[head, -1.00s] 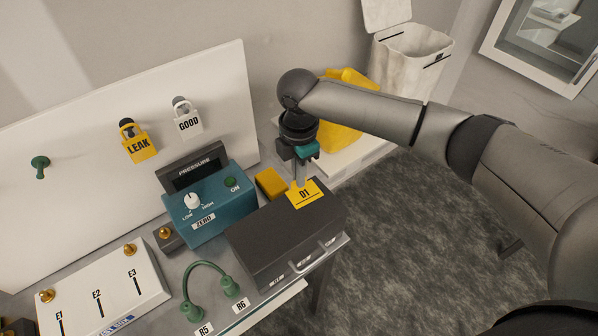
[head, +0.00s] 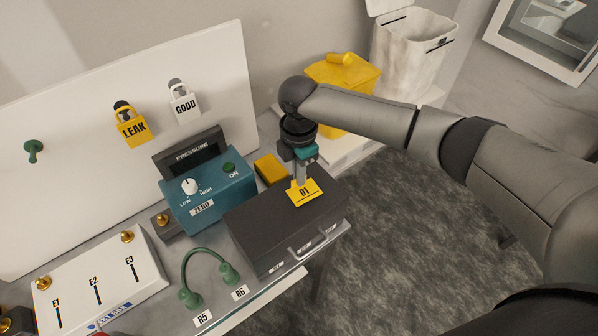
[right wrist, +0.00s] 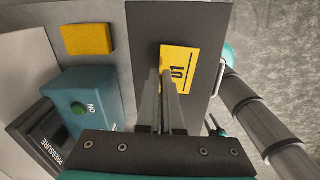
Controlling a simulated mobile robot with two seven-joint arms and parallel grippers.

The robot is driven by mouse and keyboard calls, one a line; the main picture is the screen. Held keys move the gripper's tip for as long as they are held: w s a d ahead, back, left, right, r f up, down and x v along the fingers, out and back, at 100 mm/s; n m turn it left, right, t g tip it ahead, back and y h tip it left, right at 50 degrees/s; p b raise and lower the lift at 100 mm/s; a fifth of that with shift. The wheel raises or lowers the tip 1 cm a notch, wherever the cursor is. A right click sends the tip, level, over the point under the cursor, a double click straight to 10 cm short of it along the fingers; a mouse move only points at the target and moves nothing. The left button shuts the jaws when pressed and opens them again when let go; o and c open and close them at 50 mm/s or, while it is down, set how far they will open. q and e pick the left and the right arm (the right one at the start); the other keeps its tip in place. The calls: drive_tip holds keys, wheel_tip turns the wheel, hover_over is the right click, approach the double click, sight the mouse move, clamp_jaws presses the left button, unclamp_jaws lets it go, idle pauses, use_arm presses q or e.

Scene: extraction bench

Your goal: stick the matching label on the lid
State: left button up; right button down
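My right gripper (head: 301,184) is shut on a yellow label (head: 304,193) with a dark line and black print that looks like "D1" or "01". The label is over the top of a dark grey box (head: 262,229); I cannot tell whether it touches. In the right wrist view the two fingers are close together at the label (right wrist: 181,64), over the dark box (right wrist: 207,24). A yellow container (head: 349,112) with a handled yellow lid (head: 330,72) stands behind my right arm, partly hidden by it.
A yellow block (head: 270,168) lies behind the box. A teal pressure unit (head: 215,195) stands left of it. LEAK (head: 133,131) and GOOD (head: 185,107) tags hang on the white board. A green hose (head: 204,254) stands in front. A white bin (head: 405,65) is behind.

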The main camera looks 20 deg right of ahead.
drive_tip(key=shift+f+b, duration=0.3)
drive_tip(key=shift+f, duration=0.25)
idle(0.6)
drive_tip(key=shift+s+f+p, duration=0.15)
drive_tip(key=shift+f+p, duration=0.05)
drive_tip(key=shift+p, duration=0.1)
idle(1.4)
drive_tip(key=c, duration=1)
unclamp_jaws()
drive_tip(key=shift+r, duration=0.1)
wheel_tip(320, 180, up, 15)
drive_tip(key=shift+r+b, duration=0.15)
drive_tip(key=shift+b, duration=0.3)
drive_tip(key=shift+c, duration=0.2)
